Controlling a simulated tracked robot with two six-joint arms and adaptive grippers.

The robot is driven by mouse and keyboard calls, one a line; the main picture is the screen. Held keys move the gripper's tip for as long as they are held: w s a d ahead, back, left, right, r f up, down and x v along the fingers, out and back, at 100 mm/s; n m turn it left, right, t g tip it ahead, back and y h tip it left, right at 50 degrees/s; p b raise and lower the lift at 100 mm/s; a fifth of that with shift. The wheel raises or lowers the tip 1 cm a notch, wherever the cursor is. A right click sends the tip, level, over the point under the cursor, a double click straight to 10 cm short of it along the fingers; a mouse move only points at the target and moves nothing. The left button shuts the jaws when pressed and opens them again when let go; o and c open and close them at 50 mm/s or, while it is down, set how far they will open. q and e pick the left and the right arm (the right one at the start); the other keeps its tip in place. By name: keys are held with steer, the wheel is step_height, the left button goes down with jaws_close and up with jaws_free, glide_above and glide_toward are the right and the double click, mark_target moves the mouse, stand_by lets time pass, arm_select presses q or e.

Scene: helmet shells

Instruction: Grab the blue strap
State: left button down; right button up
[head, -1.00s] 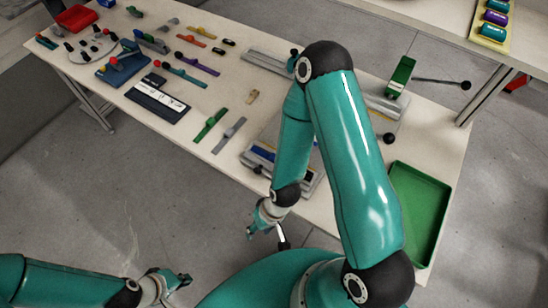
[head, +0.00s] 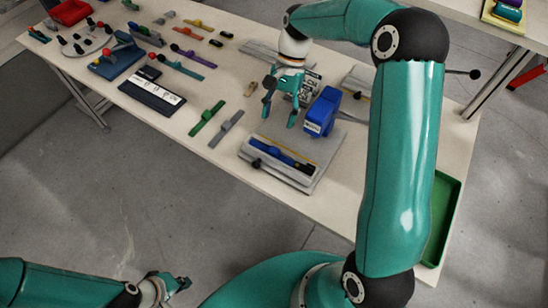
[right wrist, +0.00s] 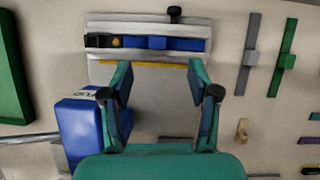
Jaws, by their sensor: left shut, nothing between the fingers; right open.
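The blue strap (head: 282,157) lies along a grey fixture plate (head: 316,172) near the front edge of the table. In the right wrist view the strap (right wrist: 186,44) lies across the plate, with dark parts and a small yellow part toward its left end. My right gripper (head: 280,108) is open and empty above the table, on the far side of the strap. In the right wrist view its fingers (right wrist: 160,72) point toward the strap, with a visible gap short of it. My left gripper (head: 181,282) is shut and empty, low at the front, away from the table.
A blue block-shaped device (head: 320,112) stands close beside my right gripper; it also shows in the right wrist view (right wrist: 82,122). Green (head: 207,118) and grey (head: 226,128) straps lie left of the plate. A green tray (head: 443,218) is partly hidden by my right arm.

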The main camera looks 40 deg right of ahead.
step_height(320, 180, up, 4)
steer(key=d+m, duration=0.1)
steer(key=d, duration=0.2)
glide_above(275, 150)
steer(key=d, duration=0.2)
steer(key=shift+t, duration=0.3)
steer(key=f, duration=0.9)
steer(key=shift+w+f, duration=0.3)
steer(key=shift+w, duration=0.1)
steer(key=shift+s+a+f+p, duration=0.1)
steer(key=shift+a+f+p, duration=0.1)
steer(key=shift+f+p, duration=0.3)
steer(key=p+x, duration=0.1)
steer(key=x, duration=0.3)
steer(key=shift+f, duration=0.1)
jaws_close()
